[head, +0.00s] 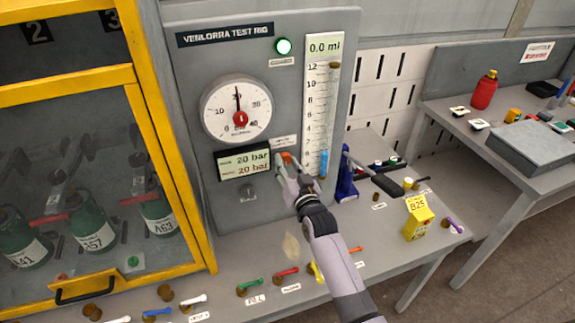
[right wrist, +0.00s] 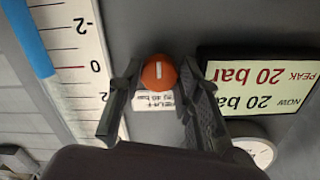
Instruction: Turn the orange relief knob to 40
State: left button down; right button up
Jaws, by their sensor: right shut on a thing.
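The orange relief knob (head: 287,157) is on the grey test rig panel, right of the display. In the right wrist view the knob (right wrist: 158,72) shows a white mark, with its printed label partly hidden behind it. My right gripper (head: 289,168) reaches up from below and is shut on the knob, one finger on each side, as the right wrist view (right wrist: 160,75) shows. The round gauge (head: 222,106) has its needle pointing nearly straight up. The display (head: 229,174) reads 20 bar on both lines, now and peak. My left gripper is not in view.
A measuring scale (head: 322,90) with a blue column is right of the knob; its readout says 0.0 ml. A small dark knob (head: 248,192) is below the display. A yellow-framed cabinet (head: 136,76) stands left. Small coloured tools lie along the bench front.

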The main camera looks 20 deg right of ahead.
jog(key=shift+f, duration=0.15)
jog(key=o, duration=0.8)
jog(key=shift+o, duration=0.4)
